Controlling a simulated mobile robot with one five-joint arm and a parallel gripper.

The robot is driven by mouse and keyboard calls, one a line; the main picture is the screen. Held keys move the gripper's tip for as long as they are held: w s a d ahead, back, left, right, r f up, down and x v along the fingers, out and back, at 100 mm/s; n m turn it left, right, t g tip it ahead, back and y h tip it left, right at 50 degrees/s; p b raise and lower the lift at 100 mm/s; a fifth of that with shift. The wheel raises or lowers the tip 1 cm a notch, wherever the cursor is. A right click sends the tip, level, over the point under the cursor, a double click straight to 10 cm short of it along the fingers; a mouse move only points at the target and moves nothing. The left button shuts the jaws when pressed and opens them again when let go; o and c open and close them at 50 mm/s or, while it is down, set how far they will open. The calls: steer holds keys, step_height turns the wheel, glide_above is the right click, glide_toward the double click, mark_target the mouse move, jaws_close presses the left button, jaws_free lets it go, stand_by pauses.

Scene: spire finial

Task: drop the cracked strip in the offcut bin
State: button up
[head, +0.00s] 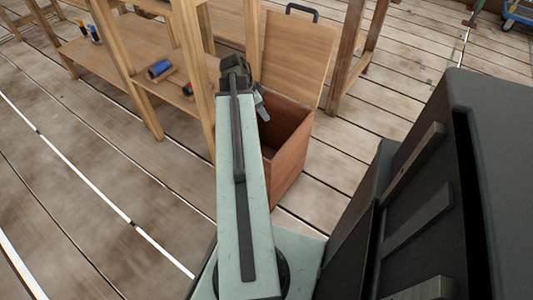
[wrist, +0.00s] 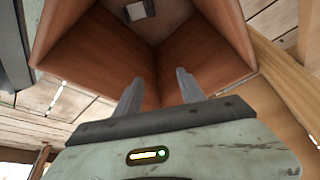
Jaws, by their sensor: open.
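The offcut bin is a reddish-brown wooden box (head: 289,160) with its lid (head: 297,55) raised, just beyond my arm in the head view. In the wrist view its inner walls (wrist: 90,62) fill the upper middle. My gripper (wrist: 160,85) is open, its two grey fingers apart with nothing between them, pointing into the bin's opening. It also shows in the head view (head: 262,108), over the bin's left side. A small pale and grey piece (wrist: 140,10) lies inside the bin; I cannot tell whether it is the cracked strip.
A wooden bench (head: 110,58) at the left has a low shelf holding a blue roll (head: 160,69) and small tools. Its posts stand close to the bin's left side. Another wooden post (head: 348,50) stands behind right. Plank floor (head: 70,190) is clear at the left.

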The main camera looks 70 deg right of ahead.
steer(key=p+v, duration=0.5)
steer(key=v, duration=0.1)
steer(key=shift+r, duration=0.2)
